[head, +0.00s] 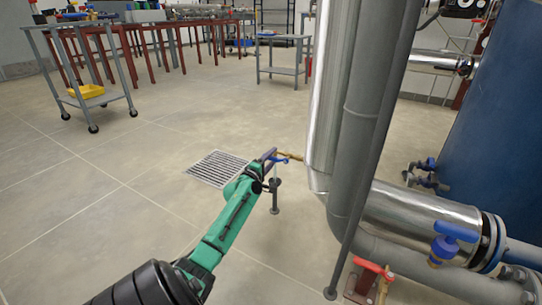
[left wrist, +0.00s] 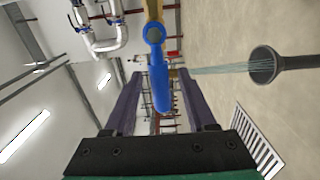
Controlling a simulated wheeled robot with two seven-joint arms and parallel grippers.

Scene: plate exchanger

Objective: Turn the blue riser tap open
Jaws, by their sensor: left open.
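The blue riser tap has a blue lever handle (left wrist: 160,85) on a brass body (left wrist: 154,15). In the head view the handle (head: 281,160) shows small at the end of a brass stub (head: 292,156) by the pipes. My left gripper (head: 268,157) is at the handle, its arm coming from the lower left. In the left wrist view its two dark fingers (left wrist: 159,76) are open, with the lever between them and gaps on both sides. Pale streaks like thin water run to a dark funnel (left wrist: 264,66). My right gripper is not in view.
A grey riser pipe (head: 362,120) and a shiny clad pipe (head: 328,90) stand close right of the gripper. A funnel on a post (head: 274,186) stands below it. A red-handled tap (head: 374,267) and another blue tap (head: 446,246) sit lower right. Floor to the left is clear around a drain grate (head: 216,168).

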